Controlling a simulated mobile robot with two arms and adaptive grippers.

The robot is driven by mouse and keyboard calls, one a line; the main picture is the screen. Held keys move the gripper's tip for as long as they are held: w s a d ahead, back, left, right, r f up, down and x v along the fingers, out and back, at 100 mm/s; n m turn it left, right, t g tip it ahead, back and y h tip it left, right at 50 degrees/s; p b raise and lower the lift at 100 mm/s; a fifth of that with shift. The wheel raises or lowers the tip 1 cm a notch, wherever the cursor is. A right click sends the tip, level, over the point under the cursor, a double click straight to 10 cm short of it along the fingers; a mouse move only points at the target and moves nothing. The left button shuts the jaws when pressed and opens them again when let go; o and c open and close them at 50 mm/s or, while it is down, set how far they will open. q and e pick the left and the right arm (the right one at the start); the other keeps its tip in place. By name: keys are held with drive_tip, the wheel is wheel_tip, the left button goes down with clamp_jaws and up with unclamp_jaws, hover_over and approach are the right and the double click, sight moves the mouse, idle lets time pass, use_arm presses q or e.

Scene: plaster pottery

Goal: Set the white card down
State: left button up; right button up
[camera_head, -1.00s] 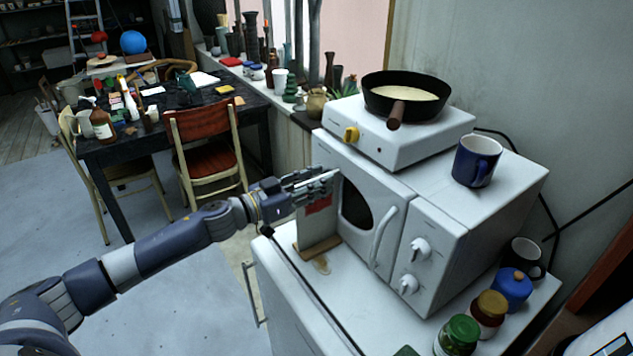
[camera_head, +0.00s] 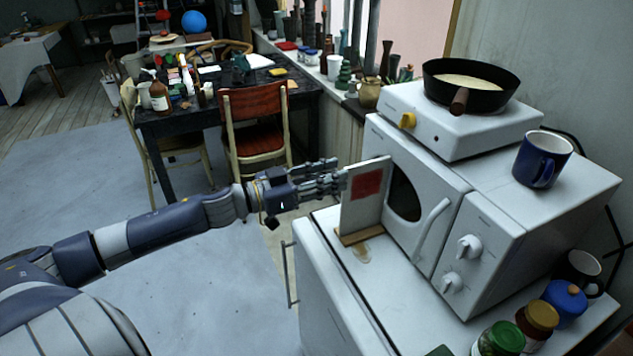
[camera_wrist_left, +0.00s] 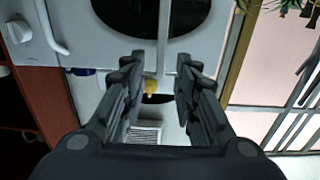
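The white card (camera_head: 361,212) with a red square stands upright in a small wooden base (camera_head: 358,236) on the white cabinet top, in front of the microwave. In the head view my left gripper (camera_head: 338,180) is at the card's left edge, its fingers pointing at the card. The left wrist view shows the fingers (camera_wrist_left: 157,82) spread apart, with the card's thin edge (camera_wrist_left: 164,40) beyond and between the tips. The fingers do not close on it. My right gripper is not in view.
The white microwave (camera_head: 488,235) stands right behind the card, with a hot plate, a frying pan (camera_head: 470,82) and a blue mug (camera_head: 541,160) on top. Jars (camera_head: 536,320) stand at the cabinet's front right. A chair (camera_head: 255,125) and a dark table are at the back left.

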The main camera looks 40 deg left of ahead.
use_arm(q)
drive_tip(key=shift+v, duration=1.5)
